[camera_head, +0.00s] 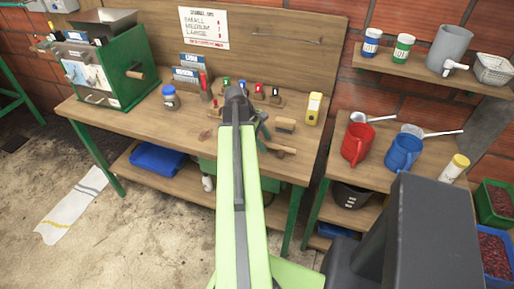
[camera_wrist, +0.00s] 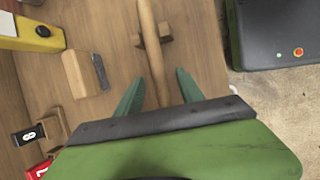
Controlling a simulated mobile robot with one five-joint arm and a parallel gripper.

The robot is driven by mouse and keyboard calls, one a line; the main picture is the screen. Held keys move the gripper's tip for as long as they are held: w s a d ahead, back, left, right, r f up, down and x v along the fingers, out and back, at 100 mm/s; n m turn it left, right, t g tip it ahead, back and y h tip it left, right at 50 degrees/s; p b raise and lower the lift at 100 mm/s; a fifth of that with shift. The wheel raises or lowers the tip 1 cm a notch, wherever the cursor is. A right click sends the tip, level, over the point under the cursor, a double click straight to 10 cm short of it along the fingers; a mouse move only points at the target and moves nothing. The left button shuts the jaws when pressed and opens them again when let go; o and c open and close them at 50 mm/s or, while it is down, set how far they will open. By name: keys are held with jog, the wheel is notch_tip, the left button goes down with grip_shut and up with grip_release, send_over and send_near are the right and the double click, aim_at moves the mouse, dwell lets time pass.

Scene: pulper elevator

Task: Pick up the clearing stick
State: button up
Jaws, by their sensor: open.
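The clearing stick, a light wooden rod (camera_wrist: 148,24), runs from the top of the wrist view down between my gripper's two green fingers. A small dark wooden rest (camera_wrist: 164,41) shows under it on the workbench. My gripper (camera_wrist: 158,88) is open, one finger on each side of the stick, and I cannot tell whether either touches it. The stick's near end is hidden behind my gripper. In the head view, the stick (camera_head: 277,147) lies near the right part of the bench front, just right of my arm, which hides much of my gripper.
On the workbench (camera_head: 130,125), a wooden brush (camera_wrist: 80,75) and a yellow item (camera_wrist: 36,33) lie left of the stick in the wrist view. Numbered blocks (camera_wrist: 30,135) sit nearby. A red jug (camera_head: 356,145) and blue jug (camera_head: 403,153) stand on the right shelf.

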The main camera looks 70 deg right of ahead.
grip_shut()
dwell(0.5)
